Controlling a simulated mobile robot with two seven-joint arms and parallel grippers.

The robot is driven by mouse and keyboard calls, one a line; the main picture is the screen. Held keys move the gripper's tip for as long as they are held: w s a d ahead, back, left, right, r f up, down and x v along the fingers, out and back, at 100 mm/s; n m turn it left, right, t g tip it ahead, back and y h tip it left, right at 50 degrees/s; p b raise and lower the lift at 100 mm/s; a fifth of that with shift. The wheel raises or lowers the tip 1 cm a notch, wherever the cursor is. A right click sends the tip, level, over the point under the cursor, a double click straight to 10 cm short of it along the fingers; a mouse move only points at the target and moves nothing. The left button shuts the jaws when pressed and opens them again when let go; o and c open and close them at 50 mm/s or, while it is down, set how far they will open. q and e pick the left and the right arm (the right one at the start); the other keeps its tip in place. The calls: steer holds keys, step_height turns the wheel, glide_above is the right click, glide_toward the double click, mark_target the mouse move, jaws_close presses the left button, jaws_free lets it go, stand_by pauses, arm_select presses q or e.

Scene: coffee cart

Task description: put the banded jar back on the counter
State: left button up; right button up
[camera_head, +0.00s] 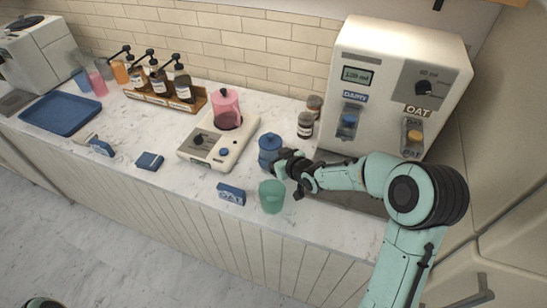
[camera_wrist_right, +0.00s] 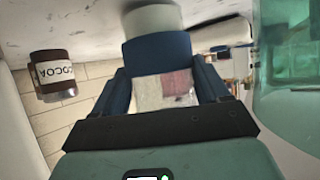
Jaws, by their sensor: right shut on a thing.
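A blue jar (camera_head: 268,153) with a lid stands out at the front middle of the counter (camera_head: 236,168), left of my right gripper (camera_head: 283,163). I take it as the banded jar. My right gripper is shut on its side. In the right wrist view, which is upside down, the jar's blue part (camera_wrist_right: 158,48) and a pale part (camera_wrist_right: 152,20) show beyond the jaws. Whether the jar's base touches the counter is hard to tell. My left gripper is not in view.
A teal cup (camera_head: 271,197) is close in front of the jar, and an OAT block (camera_head: 231,194) is left of it. A cocoa jar (camera_head: 305,125) and the dispenser (camera_head: 395,90) stand behind.

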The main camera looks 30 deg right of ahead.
steer(key=shift+w+f, duration=0.1)
steer(key=o, duration=1.5)
steer(key=shift+c, duration=0.2)
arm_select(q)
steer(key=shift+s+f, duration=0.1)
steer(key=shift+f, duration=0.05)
arm_select(e)
steer(key=shift+r, duration=0.3)
arm_select(q)
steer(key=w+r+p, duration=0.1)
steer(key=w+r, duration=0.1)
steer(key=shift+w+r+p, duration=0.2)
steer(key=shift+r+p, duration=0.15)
steer(key=shift+p, duration=0.05)
arm_select(e)
steer(key=v, duration=1.2)
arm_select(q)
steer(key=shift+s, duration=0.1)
arm_select(e)
steer(key=shift+f, duration=0.15)
